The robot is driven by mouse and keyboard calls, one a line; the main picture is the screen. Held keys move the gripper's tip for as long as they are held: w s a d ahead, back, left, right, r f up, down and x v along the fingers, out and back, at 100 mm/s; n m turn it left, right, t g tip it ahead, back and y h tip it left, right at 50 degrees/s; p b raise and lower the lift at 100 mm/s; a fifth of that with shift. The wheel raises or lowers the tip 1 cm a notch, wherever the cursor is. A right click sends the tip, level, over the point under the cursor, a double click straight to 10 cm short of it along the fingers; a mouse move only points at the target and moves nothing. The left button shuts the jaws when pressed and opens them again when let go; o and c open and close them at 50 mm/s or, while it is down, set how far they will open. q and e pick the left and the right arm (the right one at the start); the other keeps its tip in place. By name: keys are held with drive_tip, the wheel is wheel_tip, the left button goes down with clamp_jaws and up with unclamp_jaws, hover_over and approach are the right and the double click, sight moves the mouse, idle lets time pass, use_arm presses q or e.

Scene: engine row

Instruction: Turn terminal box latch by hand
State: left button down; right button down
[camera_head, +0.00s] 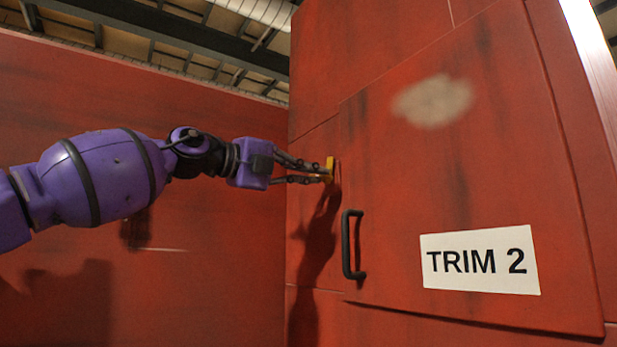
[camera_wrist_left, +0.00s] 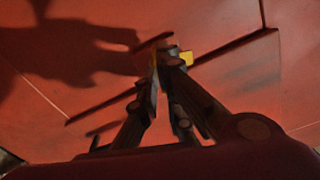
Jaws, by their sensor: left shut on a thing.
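The terminal box latch (camera_head: 331,168) is a small yellow piece at the left edge of the red box door (camera_head: 385,215). My left gripper (camera_head: 325,174) reaches in from the left and is shut on the latch. In the left wrist view the fingertips (camera_wrist_left: 166,55) meet at the latch, and a bit of yellow (camera_wrist_left: 187,57) shows beside them. The fingers hide most of the latch, so its exact angle is hard to tell. My right gripper is not in view.
A black door handle (camera_head: 352,245) stands out just below and right of the latch. A white "TRIM 2" label (camera_head: 480,260) is on the door, with a pale worn patch above. A red wall (camera_head: 220,270) lies behind my left arm.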

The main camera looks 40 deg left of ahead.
use_arm(q)
drive_tip(key=m, duration=0.3)
drive_tip(key=shift+w+f+m+b, duration=0.15)
drive_tip(key=shift+m+b, duration=0.15)
drive_tip(key=shift+b, duration=0.05)
drive_tip(key=m, duration=0.3)
drive_tip(key=shift+m, duration=0.3)
drive_tip(key=m+b, duration=0.1)
drive_tip(key=m, duration=0.4)
drive_tip(key=shift+w+f, duration=0.1)
drive_tip(key=shift+m, duration=1.3)
drive_tip(key=c, duration=2.2)
unclamp_jaws()
drive_tip(key=shift+a, duration=0.1)
drive_tip(key=shift+o, duration=1.3)
drive_tip(key=shift+s+a+r, duration=0.1)
drive_tip(key=shift+s+r, duration=0.1)
drive_tip(key=shift+s, duration=0.15)
